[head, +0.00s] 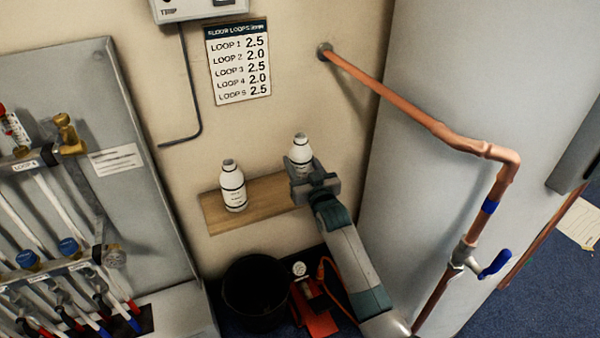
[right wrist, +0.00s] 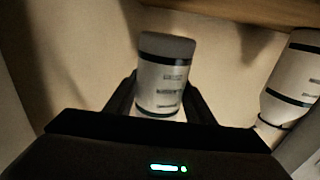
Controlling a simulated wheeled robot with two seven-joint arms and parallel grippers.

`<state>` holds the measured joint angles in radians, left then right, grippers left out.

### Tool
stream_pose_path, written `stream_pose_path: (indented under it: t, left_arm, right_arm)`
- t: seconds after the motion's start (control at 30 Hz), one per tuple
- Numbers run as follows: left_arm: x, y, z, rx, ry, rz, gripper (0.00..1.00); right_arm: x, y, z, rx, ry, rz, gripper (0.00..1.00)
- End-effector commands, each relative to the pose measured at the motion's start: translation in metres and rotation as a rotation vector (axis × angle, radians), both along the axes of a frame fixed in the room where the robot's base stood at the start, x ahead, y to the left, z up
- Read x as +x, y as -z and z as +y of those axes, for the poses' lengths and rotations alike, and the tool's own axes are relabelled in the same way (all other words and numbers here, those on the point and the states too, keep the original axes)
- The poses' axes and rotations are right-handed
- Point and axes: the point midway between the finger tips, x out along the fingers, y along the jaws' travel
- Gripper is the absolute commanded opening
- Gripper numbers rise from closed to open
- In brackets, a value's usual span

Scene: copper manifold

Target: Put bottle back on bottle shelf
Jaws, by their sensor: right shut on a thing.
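My right gripper (head: 316,180) is shut on a white bottle (head: 301,151) at the right end of the wooden bottle shelf (head: 268,197). In the right wrist view, which looks upside down, the held bottle (right wrist: 162,85) is between the fingers (right wrist: 160,105), its dark base towards the shelf edge (right wrist: 250,10). A gap shows between base and shelf there; I cannot tell how high it is held. The bottle looks about upright. A second white bottle (head: 232,186) stands upright on the shelf to the left; it also shows in the right wrist view (right wrist: 292,80). My left gripper is not in view.
A black bucket (head: 256,290) and a red device with a gauge (head: 312,305) are on the floor below the shelf. A grey panel (head: 440,70) and copper pipe (head: 420,118) are on the right. The manifold cabinet (head: 85,75) is on the left.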

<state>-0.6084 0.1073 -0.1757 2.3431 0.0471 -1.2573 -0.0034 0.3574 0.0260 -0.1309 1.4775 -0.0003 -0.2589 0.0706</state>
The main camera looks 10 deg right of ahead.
Motion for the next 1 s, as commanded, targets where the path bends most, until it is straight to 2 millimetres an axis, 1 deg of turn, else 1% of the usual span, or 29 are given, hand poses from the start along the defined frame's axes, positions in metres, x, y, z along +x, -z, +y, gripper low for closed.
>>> stream_pose_path:
  t: [0.13,0.3,0.4,0.57,0.87,0.9,0.97,1.0]
  left_arm:
    - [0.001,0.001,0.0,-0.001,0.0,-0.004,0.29]
    - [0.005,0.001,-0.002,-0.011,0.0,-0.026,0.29]
    - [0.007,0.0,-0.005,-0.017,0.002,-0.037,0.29]
    - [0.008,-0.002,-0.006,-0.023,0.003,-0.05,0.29]
    - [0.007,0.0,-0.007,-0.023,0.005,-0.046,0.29]
    - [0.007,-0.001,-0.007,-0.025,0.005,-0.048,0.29]
    - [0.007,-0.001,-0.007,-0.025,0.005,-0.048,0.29]
    - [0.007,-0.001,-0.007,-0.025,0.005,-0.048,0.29]
  right_arm:
    - [0.0,0.006,0.0,0.0,0.0,0.0,0.23]
    - [0.0,0.026,0.0,0.0,0.0,0.001,0.23]
    - [0.0,0.035,0.0,0.0,0.0,0.0,0.23]
    - [0.0,0.037,0.0,0.0,0.0,-0.001,0.23]
    - [0.0,0.04,0.0,0.0,0.0,0.0,0.23]
    - [0.0,0.04,0.0,0.0,0.0,0.0,0.53]
    - [0.0,0.04,0.0,0.0,0.0,0.0,0.67]
    - [0.0,0.04,0.0,0.0,0.0,0.0,0.67]
